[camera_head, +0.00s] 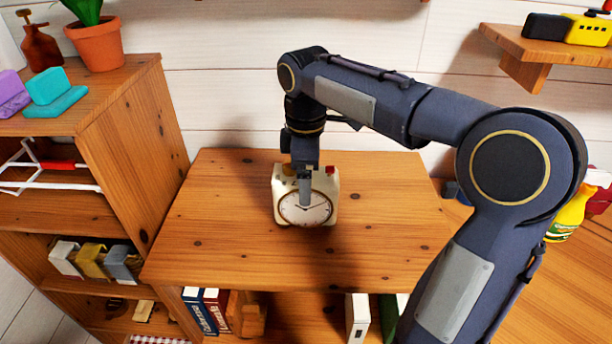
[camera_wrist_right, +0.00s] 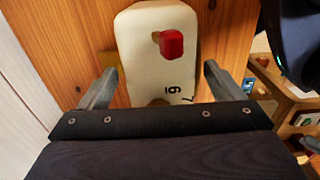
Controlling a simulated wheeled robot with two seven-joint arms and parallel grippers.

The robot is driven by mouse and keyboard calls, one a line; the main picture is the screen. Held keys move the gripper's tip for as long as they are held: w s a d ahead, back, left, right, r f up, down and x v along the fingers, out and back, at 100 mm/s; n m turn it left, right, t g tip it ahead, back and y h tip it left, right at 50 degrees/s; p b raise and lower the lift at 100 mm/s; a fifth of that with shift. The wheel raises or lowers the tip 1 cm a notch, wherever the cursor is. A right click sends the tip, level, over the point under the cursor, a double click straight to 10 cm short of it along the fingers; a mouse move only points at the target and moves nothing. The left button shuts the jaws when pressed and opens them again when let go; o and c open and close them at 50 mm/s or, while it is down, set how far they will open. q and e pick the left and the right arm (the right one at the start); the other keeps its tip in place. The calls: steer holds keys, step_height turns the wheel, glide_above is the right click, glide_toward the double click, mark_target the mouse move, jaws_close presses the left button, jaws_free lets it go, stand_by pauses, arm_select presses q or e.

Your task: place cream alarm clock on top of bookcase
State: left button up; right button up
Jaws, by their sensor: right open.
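The cream alarm clock (camera_head: 322,212) stands upright on the wooden top of a low bookcase (camera_head: 390,210), its round white dial facing the head camera. A red button shows on its top. My right gripper (camera_head: 304,192) comes down over the clock, and one finger hides part of the dial. In the right wrist view the clock (camera_wrist_right: 150,50) lies between the two spread fingers of the right gripper (camera_wrist_right: 158,72), with gaps on both sides. My left gripper is not in view.
Books (camera_head: 208,308) stand on the shelf under the top. A taller wooden shelf unit (camera_head: 135,125) on the left bears a potted plant (camera_head: 98,42) and other items. A wall shelf (camera_head: 550,45) juts out upper right. The top around the clock is clear.

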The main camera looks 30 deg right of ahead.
arm_select(q)
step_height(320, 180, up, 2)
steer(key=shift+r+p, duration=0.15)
steer(key=shift+p, duration=0.95)
arm_select(e)
step_height(320, 180, up, 11)
steer(key=shift+r, duration=0.2)
